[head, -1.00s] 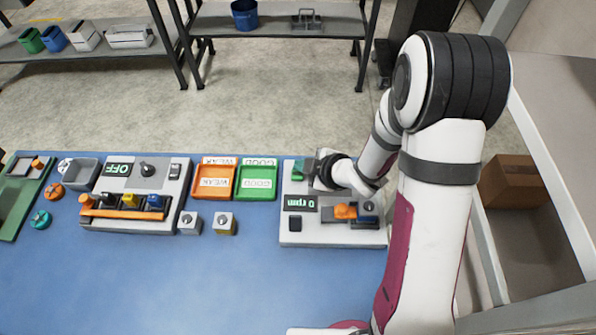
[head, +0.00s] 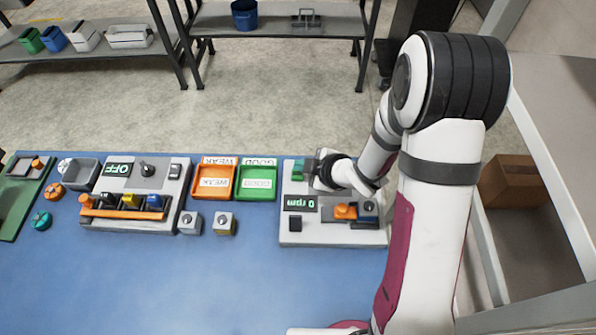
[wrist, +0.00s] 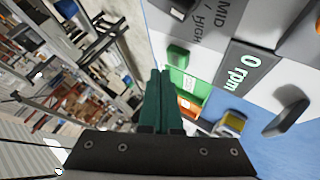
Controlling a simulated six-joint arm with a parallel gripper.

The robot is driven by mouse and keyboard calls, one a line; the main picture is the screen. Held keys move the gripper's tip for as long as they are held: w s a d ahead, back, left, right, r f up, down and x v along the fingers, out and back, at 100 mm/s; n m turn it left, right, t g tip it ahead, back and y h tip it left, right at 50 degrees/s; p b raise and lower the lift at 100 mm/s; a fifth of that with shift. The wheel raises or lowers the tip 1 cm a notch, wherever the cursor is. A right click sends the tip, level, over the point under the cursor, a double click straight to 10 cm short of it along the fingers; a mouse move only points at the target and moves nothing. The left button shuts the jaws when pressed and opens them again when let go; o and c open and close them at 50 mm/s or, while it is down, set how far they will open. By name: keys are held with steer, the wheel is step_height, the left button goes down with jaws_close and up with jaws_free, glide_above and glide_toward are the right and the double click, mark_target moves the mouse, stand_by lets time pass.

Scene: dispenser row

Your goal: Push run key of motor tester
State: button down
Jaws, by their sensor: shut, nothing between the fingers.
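The motor tester (head: 335,238) is a white box at the right end of the blue table. Its display (head: 299,203) reads 0 rpm, also in the wrist view (wrist: 246,68). A green key (head: 297,171) is on its far left part and shows in the wrist view (wrist: 178,56). A black key (head: 295,223) is at its near left corner. An orange part and a blue part sit beside the display. My gripper (head: 309,168) is shut and empty above the tester's far side. In the wrist view its teal fingertips (wrist: 160,74) appear just left of the green key; contact is unclear.
Orange WEAK (head: 214,181) and green GOOD (head: 257,183) trays lie left of the tester. Two small cube-like parts (head: 224,223) stand in front of them. Another white device (head: 117,221), reading OFF, is further left. The near middle of the table is clear.

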mark_target(302, 176)
steer(key=shift+f, duration=0.4)
steer(key=shift+f, duration=0.55)
stand_by(0.5)
steer(key=shift+r, duration=1)
step_height(302, 176, up, 6)
